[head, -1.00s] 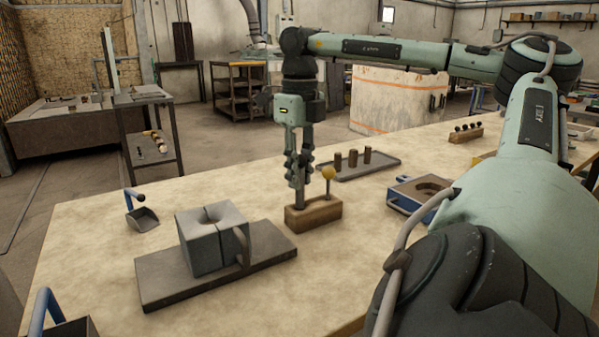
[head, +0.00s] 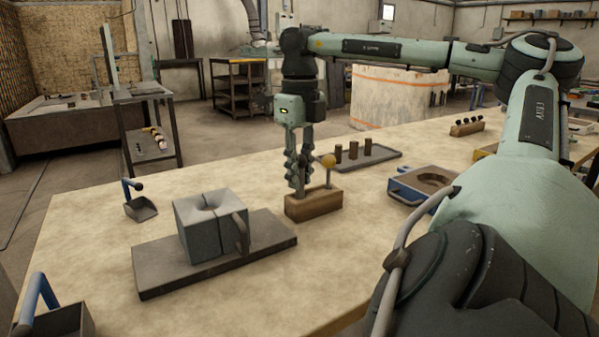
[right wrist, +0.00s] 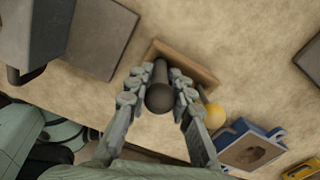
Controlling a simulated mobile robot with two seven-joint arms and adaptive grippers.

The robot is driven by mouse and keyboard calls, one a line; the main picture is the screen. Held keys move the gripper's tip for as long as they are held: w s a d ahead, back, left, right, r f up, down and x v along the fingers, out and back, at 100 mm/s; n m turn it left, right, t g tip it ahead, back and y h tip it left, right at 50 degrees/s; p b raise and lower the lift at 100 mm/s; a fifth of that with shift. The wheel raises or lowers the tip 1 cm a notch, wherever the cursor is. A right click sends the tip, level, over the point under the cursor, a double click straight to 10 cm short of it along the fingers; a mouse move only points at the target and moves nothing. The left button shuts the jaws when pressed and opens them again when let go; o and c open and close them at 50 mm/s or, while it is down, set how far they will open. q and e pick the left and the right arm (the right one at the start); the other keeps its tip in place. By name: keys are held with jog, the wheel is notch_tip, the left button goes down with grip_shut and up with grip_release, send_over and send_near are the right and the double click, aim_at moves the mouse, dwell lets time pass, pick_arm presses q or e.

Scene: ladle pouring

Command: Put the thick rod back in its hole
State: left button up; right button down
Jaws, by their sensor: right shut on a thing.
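My right gripper (head: 299,181) is shut on the thick dark rod, which also shows end-on between its fingers in the right wrist view (right wrist: 160,97). The rod is upright over the left part of the wooden block (head: 315,206). The fingertips are close to the block's top, and the rod's lower end appears to be inside the block; the fingers hide the hole. A thin rod with a yellow knob (head: 328,161) stands in the block's right part. The block (right wrist: 205,75) and the knob (right wrist: 215,115) also show in the right wrist view. My left gripper is not in view.
A grey split mould (head: 208,222) stands on a dark plate (head: 165,279) to the left. A tray (head: 385,160) with dark cylinders is behind the block.

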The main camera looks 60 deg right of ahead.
jog(key=shift+f+b, duration=0.3)
jog(key=shift+f, duration=0.15)
jog(key=c, duration=0.7)
grip_release()
jog(key=shift+r+p, duration=2.5)
jog(key=shift+r, duration=0.55)
